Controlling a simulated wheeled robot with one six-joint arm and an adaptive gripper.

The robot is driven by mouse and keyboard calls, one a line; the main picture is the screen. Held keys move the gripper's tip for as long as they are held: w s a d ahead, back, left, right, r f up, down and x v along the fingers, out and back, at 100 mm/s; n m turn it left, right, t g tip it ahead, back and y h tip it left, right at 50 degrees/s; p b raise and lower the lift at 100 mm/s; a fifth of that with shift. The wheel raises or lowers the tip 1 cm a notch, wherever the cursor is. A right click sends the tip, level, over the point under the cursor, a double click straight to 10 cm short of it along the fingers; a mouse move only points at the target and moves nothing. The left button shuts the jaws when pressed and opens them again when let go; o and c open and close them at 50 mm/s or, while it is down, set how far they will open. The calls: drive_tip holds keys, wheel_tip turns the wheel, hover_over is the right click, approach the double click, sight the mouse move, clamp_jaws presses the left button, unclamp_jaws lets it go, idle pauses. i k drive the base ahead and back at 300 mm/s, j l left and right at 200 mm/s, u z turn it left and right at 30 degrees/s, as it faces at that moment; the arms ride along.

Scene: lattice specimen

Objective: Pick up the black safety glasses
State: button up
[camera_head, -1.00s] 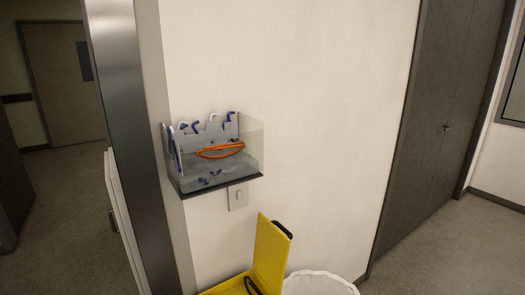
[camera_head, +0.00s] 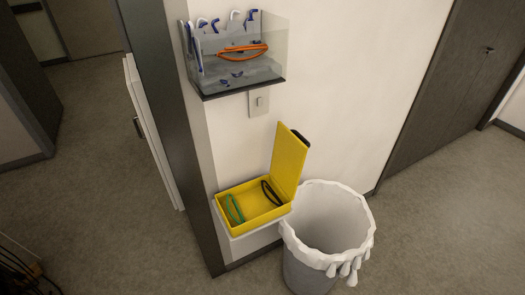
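The black safety glasses (camera_head: 271,193) lie in the right part of an open yellow box (camera_head: 251,226). The box's lid (camera_head: 287,160) stands up at its right side. Green glasses (camera_head: 235,209) lie in the left part of the same box, apart from the black ones. The box sits on a small white wall shelf (camera_head: 250,231). My gripper is not in view.
A clear wall holder (camera_head: 268,74) above the box has orange glasses (camera_head: 243,51) and several blue-and-white ones. A lined bin (camera_head: 308,262) stands right of the box. A dark wall edge (camera_head: 165,130) rises at left. The floor at right is clear.

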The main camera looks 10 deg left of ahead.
sight(274, 205)
drive_tip(key=i+j, duration=0.2)
drive_tip(key=j, duration=0.2)
drive_tip(key=i+j, duration=0.2)
drive_tip(key=j, duration=0.15)
drive_tip(key=i+j, duration=0.25)
drive_tip(key=j, duration=0.15)
drive_tip(key=i+j+z, duration=0.1)
drive_tip(key=j, duration=0.3)
drive_tip(key=i+j, duration=0.5)
drive_tip(key=j, duration=0.3)
